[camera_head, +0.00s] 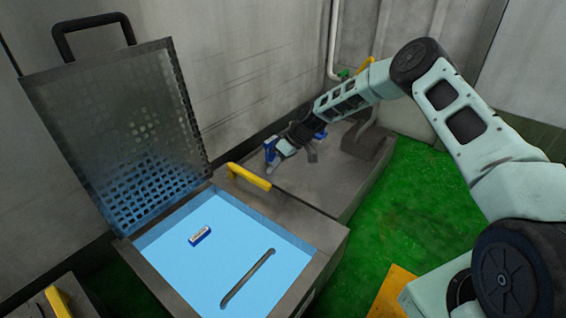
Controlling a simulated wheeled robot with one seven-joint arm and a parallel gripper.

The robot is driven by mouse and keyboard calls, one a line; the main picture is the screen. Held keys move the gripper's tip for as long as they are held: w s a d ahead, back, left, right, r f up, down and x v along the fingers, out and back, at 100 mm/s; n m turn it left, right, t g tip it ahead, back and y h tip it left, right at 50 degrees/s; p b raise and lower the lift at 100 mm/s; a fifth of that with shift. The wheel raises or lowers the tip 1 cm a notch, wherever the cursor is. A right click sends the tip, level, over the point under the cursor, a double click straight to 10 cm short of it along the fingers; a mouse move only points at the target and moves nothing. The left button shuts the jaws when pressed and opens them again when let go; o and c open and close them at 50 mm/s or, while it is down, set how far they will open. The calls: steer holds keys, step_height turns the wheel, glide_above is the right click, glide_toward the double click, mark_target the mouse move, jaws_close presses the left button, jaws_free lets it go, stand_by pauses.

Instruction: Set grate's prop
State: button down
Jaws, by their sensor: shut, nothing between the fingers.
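The grate (125,135) is a perforated metal panel with a black handle (93,32) on its top edge. It stands raised, leaning back at the far left edge of an open metal box (325,243). My gripper (283,153) is shut and empty, low over the neighbouring grey unit, to the right of the grate. Its fingertips are small and partly dark, and contact with the surface cannot be told.
The box has a light-blue interior with a small blue-and-white block (200,236) and a long dark slot (248,278). A grey unit (335,195) adjoins it behind. Walls stand at the back. Another yellow bar (58,302) shows lower left.

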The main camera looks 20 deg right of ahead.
mark_target(259, 179)
steer(key=shift+s+a+r+b, duration=0.1)
steer(key=shift+s+a+b, duration=0.35)
steer(key=shift+a, duration=0.3)
steer(key=shift+s+a+r+b, duration=0.1)
steer(key=shift+s+a+b, duration=0.15)
steer(key=shift+s+a, duration=0.4)
steer(key=shift+w+a, duration=0.1)
steer(key=shift+w, duration=0.05)
steer(key=shift+r, duration=0.1)
